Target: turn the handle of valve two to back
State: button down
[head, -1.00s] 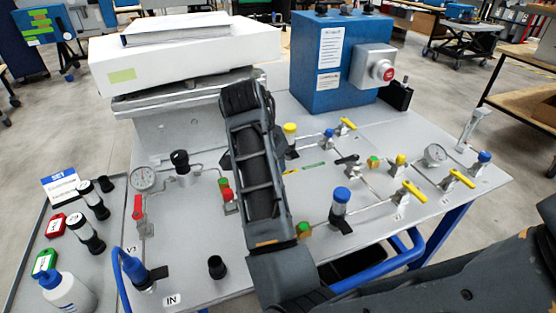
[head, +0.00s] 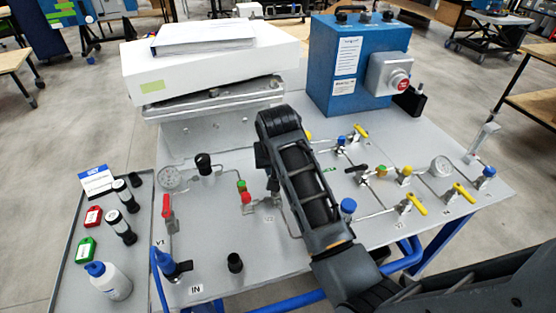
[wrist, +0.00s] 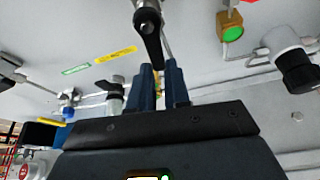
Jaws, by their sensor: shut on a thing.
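In the wrist view a black lever handle (wrist: 151,38) hangs from a metal valve body at the top middle. Its lower end goes between the two dark blue fingers of my gripper (wrist: 161,88), which are shut on it. I take this as the handle of valve two; no label for it is readable in the wrist view. In the head view my arm covers the handle and the fingertips.
A white box (head: 215,65) and a blue cabinet (head: 362,62) stand at the back. The front middle of the panel is mostly clear.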

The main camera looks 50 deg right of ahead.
jog(key=shift+w+a+n+y+p, duration=0.3)
jog(key=shift+n+y+p, duration=0.15)
jog(key=shift+n, duration=0.55)
jog(key=c, duration=1.1)
grip_release()
jog(key=shift+b+v, duration=0.35)
jog(key=shift+v, duration=3.55)
jog(key=shift+s+a, duration=0.1)
